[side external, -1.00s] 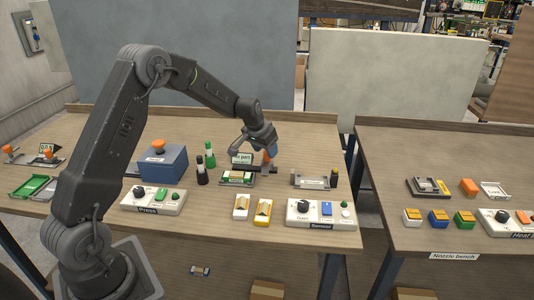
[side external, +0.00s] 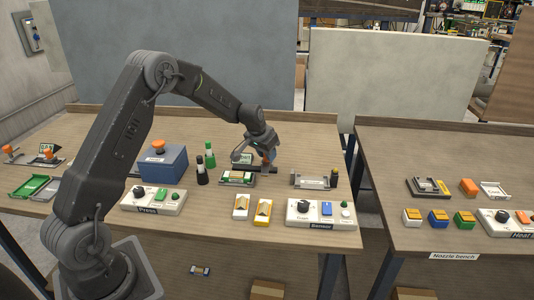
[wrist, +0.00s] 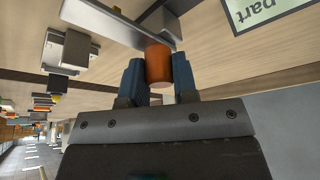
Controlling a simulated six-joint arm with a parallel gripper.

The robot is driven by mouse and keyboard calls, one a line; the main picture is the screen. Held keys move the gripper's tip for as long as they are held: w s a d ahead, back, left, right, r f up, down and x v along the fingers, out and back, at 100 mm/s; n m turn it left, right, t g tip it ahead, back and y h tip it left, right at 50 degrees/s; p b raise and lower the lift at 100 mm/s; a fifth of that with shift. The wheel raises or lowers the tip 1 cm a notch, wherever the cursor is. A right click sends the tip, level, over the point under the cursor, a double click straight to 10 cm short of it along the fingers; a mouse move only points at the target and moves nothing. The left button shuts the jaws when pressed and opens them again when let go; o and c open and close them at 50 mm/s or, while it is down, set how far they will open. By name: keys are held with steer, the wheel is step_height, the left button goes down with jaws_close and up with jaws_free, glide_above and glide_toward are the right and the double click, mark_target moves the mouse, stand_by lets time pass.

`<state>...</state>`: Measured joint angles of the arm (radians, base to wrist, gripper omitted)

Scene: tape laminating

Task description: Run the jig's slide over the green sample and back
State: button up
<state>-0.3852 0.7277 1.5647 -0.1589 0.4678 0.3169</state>
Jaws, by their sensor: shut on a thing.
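The jig (side external: 224,184) stands at the middle of the left bench, with the green sample (side external: 237,175) lying on its base. The slide's orange handle (side external: 265,158) stands at the jig's right end, beside the sample rather than over it. In the wrist view the orange handle (wrist: 158,66) is between my two blue fingertips, with a grey metal bar beside it. My gripper (side external: 268,152) is shut on this handle. My wrist and fingers partly hide the handle and the sign behind the jig in the side view.
A blue box with an orange knob (side external: 161,164) and dark and green bottles (side external: 202,172) stand left of the jig. A grey fixture (side external: 314,181) stands to its right. Bare bench lies behind the jig.

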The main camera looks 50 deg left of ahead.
jaws_close()
steer(key=s+a, duration=0.6)
steer(key=shift+s+a, duration=0.15)
steer(key=o, duration=0.8)
jaws_free()
steer(key=shift+o, duration=0.2)
steer(key=v, duration=1.4)
